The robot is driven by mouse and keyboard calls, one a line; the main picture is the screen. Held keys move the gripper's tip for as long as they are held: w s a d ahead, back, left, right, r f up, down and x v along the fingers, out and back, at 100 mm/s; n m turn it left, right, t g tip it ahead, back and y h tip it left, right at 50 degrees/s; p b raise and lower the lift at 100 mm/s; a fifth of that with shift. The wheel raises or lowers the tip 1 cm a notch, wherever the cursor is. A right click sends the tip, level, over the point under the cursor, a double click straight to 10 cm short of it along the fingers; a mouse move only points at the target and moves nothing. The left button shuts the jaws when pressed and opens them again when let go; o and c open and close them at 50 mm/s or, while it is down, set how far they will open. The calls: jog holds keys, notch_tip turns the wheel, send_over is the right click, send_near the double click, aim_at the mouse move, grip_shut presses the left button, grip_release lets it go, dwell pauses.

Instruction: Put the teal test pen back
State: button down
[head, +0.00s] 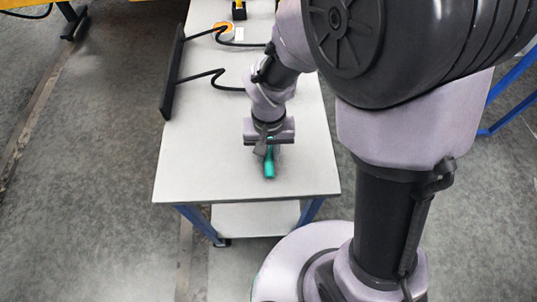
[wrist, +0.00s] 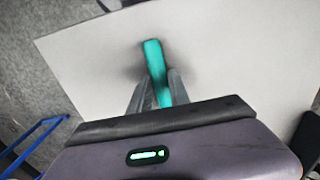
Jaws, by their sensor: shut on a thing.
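The teal test pen (head: 269,168) is at my gripper (head: 265,150) over the near part of the white table. In the wrist view the pen (wrist: 153,58) runs between the two grey fingers of my gripper (wrist: 155,88), its far end sticking out past the fingertips. My gripper is shut on it. The pen's other end is hidden behind the gripper body. I cannot tell whether the pen touches the table top.
The white table (head: 205,150) is clear around the gripper. A black bar (head: 173,75) with black cables stands along its left edge. An orange round item (head: 223,31) and a black-and-yellow item (head: 239,10) are at the far end. Grey floor lies on both sides.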

jog(key=shift+f, duration=0.45)
jog(key=c, duration=1.2)
grip_release()
jog(key=shift+r, duration=0.1)
jog(key=shift+r, duration=0.1)
notch_tip(320, 180, up, 12)
jog(key=p, duration=0.5)
notch_tip(320, 180, up, 10)
jog(key=m+t+y, duration=0.1)
jog(key=m+t, duration=0.1)
jog(key=t, duration=0.1)
send_over(268, 154)
jog(key=s+d, duration=0.4)
jog(key=d, duration=0.1)
jog(key=s+d+r+m+t+y, duration=0.1)
jog(key=s+d+r+m+t, duration=0.1)
jog(key=s+r, duration=0.2)
jog(key=shift+s+r+t, duration=0.15)
jog(key=shift+s+t, duration=0.25)
jog(key=shift+s, duration=0.6)
